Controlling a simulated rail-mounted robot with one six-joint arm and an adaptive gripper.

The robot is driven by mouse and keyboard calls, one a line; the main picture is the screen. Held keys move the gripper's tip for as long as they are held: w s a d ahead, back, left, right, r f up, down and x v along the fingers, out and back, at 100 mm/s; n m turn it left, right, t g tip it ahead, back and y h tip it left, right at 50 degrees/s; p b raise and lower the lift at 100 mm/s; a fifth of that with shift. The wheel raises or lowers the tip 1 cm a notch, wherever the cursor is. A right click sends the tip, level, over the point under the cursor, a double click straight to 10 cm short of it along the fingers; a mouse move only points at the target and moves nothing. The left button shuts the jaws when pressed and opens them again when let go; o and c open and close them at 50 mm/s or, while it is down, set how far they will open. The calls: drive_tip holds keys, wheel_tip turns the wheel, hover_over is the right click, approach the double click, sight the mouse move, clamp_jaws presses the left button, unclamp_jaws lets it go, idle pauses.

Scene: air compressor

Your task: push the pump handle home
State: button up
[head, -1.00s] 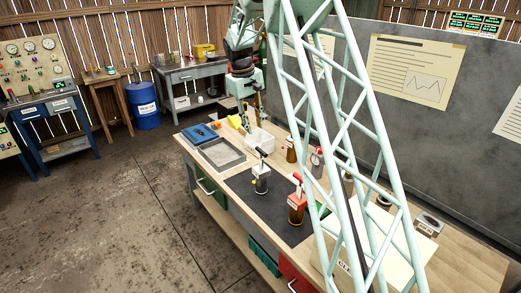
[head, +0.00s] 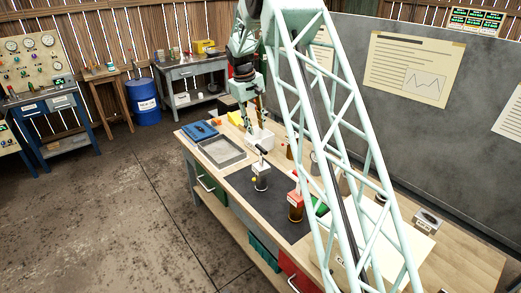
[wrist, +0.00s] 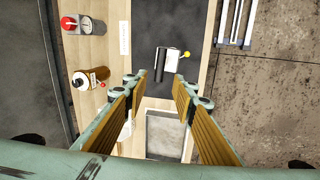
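A small pale pump (head: 261,178) with a black handle (head: 262,151) and a yellow ball at its side stands upright on the dark mat. In the wrist view the pump (wrist: 171,60) shows beyond my fingertips, with its black handle (wrist: 160,64) at its left. I cannot tell how far out the handle is. My gripper (head: 251,120) hangs over the bench behind the pump, near the white bin, apart from the pump. In the wrist view my gripper (wrist: 158,82) is open, with nothing between its fingers.
A white bin (head: 262,140) stands behind the pump. A grey tray (head: 222,152) lies left of it. Bare mat lies around the pump.

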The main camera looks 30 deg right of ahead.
sight(260, 147)
drive_tip(key=shift+w+d+f+p, duration=0.1)
drive_tip(key=shift+d+f, duration=0.35)
drive_tip(key=shift+f, duration=1.75)
drive_tip(key=shift+d+f+p, duration=0.1)
drive_tip(key=shift+d+f, duration=0.3)
drive_tip(key=shift+f, duration=1.75)
drive_tip(key=shift+w+d+f+p, duration=0.1)
drive_tip(key=shift+d+f, duration=0.35)
drive_tip(key=shift+f, duration=1.75)
drive_tip(key=shift+c, duration=0.2)
clamp_jaws()
